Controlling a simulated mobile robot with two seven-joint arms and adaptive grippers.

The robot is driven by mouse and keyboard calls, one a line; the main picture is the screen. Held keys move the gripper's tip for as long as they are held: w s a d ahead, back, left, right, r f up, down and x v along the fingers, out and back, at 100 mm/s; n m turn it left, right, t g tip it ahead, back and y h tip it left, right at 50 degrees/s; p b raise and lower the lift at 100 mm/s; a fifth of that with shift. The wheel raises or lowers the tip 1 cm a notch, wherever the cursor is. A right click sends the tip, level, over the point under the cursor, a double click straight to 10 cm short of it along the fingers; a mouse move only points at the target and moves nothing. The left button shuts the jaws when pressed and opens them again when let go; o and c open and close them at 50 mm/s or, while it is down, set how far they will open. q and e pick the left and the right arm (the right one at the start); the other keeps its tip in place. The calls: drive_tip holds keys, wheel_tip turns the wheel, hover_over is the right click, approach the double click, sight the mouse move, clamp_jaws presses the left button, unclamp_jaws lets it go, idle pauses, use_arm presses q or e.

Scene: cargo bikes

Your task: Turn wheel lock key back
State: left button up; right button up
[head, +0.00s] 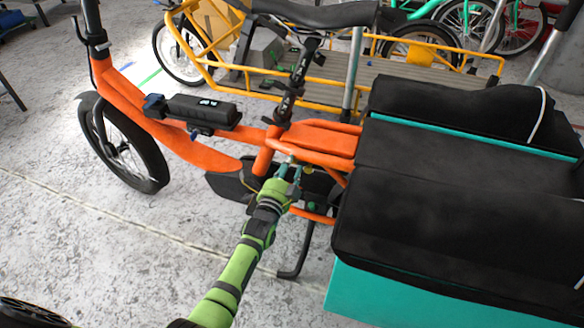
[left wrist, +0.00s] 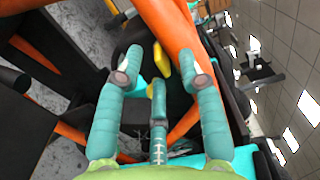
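The orange cargo bike (head: 200,150) stands in the middle of the head view, with teal and black padded cargo bags at its rear. My left gripper (head: 291,172) is at the frame below the seat post, by the front of the bags. In the left wrist view my left gripper (left wrist: 162,64) has its teal fingers spread apart. A small yellow piece (left wrist: 188,64), possibly the wheel lock key, shows between the fingers beside an orange frame tube (left wrist: 172,22). I cannot tell whether a finger touches it. The lock body is not clear. My right gripper is not in view.
The black bags (head: 430,215) over a teal box (head: 400,298) stand close to the right of my left arm. A yellow cargo bike (head: 420,72) is behind. Open concrete floor (head: 110,250) lies at the front left.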

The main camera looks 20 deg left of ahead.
use_arm(q)
drive_tip(key=shift+w, duration=0.8)
clamp_jaws()
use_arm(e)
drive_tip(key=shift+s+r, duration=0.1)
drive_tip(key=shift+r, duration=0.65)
